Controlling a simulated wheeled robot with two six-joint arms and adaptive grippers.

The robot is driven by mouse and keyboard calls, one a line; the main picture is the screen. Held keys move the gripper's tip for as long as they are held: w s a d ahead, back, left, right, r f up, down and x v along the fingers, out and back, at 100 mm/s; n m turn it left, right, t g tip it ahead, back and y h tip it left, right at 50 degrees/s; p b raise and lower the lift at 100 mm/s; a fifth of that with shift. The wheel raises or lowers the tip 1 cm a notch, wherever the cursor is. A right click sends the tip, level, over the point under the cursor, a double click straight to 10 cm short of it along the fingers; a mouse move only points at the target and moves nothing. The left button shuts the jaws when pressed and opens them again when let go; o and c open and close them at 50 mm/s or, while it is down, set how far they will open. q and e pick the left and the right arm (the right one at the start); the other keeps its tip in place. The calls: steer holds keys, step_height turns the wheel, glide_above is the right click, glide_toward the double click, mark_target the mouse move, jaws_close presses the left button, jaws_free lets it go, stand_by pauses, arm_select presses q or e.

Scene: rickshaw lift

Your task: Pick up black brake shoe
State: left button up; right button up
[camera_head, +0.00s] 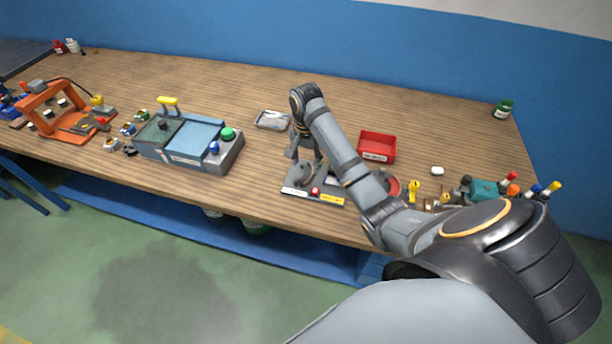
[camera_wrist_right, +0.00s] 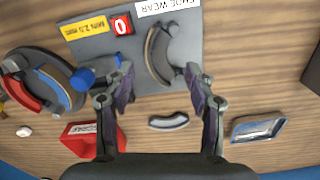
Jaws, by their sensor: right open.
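My right gripper (camera_head: 304,157) is over the workbench, just above the back of a grey gauge plate (camera_head: 298,190). In the right wrist view the gripper (camera_wrist_right: 163,82) is open, with nothing between its fingers. A dark curved brake shoe (camera_wrist_right: 154,55) lies on the gauge plate (camera_wrist_right: 187,35), ahead of and between the fingertips. A smaller dark curved piece (camera_wrist_right: 168,122) with a pale face lies on the bare wood, between the fingers lower in that view. Which of the two is the black brake shoe, I cannot tell for sure. My left gripper is not in view.
A red bin (camera_head: 377,141) stands right of the gripper and a metal tray (camera_head: 272,120) to its left. A round drum with red and blue parts (camera_wrist_right: 45,88) lies beside the gauge plate. A grey-blue machine (camera_head: 187,145) stands further left. Bottles and tools crowd the right end.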

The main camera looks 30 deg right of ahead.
mark_target(307, 175)
steer(key=shift+s+f+b, duration=0.2)
steer(key=shift+f+b, duration=0.2)
steer(key=shift+b, duration=0.05)
steer(key=f+b, duration=0.2)
steer(key=shift+s+a+f+b, duration=0.1)
steer(key=shift+s+f+b, duration=0.1)
steer(key=shift+f+b, duration=0.2)
steer(key=shift+f+p, duration=0.3)
steer(key=shift+f, duration=0.1)
steer(key=shift+w+f, duration=0.15)
steer(key=shift+f, duration=0.1)
steer(key=shift+r, duration=0.1)
steer(key=shift+c, duration=1.3)
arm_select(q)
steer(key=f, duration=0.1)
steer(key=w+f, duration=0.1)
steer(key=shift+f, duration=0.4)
arm_select(e)
jaws_close()
